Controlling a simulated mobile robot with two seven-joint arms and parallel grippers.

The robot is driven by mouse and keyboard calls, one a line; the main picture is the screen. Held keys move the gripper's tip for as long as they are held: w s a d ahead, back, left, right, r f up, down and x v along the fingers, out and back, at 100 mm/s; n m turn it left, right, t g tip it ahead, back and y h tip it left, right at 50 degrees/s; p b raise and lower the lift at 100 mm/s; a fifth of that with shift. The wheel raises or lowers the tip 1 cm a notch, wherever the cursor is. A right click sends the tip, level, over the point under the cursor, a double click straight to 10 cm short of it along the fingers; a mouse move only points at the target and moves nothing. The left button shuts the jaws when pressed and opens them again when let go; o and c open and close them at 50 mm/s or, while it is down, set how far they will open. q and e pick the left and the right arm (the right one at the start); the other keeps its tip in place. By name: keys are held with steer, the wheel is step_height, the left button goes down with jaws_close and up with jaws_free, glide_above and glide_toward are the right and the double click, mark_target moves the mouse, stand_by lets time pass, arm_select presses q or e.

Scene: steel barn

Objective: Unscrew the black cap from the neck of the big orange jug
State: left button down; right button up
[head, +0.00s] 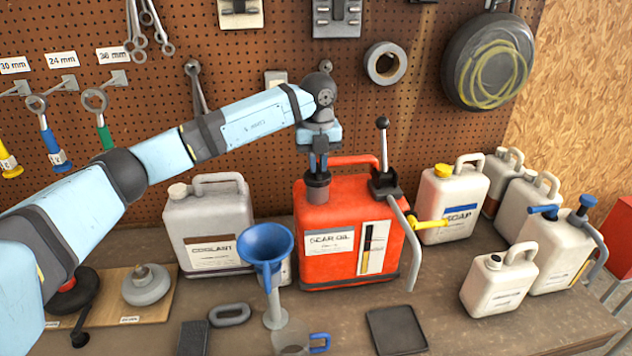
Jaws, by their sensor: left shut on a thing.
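The big orange jug (330,225) stands upright on the bench in the middle of the head view. Its label reads gear oil. The black cap (317,185) sits at the jug's neck on its top left. My left gripper (318,170) comes down from above and is shut on the cap, its fingers pointing down. Whether the cap's thread is loose cannot be seen. A pump with a black ball-topped lever (383,150) and a grey spout stands on the jug's right side, close to the gripper. My right gripper is not in view.
A grey coolant jug (208,215) stands to the left, a white soap jug (452,200) to the right. A blue funnel (265,245) stands in front. A dark tray (397,330) lies at the front edge. A pegboard with hanging tools (300,60) closes off the back.

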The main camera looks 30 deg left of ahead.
mark_target(318, 168)
arm_select(q)
steer(key=shift+r, duration=0.1)
steer(key=shift+r+p, duration=0.5)
steer(key=shift+r, duration=0.9)
steer(key=shift+r+p, duration=1.6)
steer(key=shift+r, duration=0.95)
steer(key=shift+f, duration=0.1)
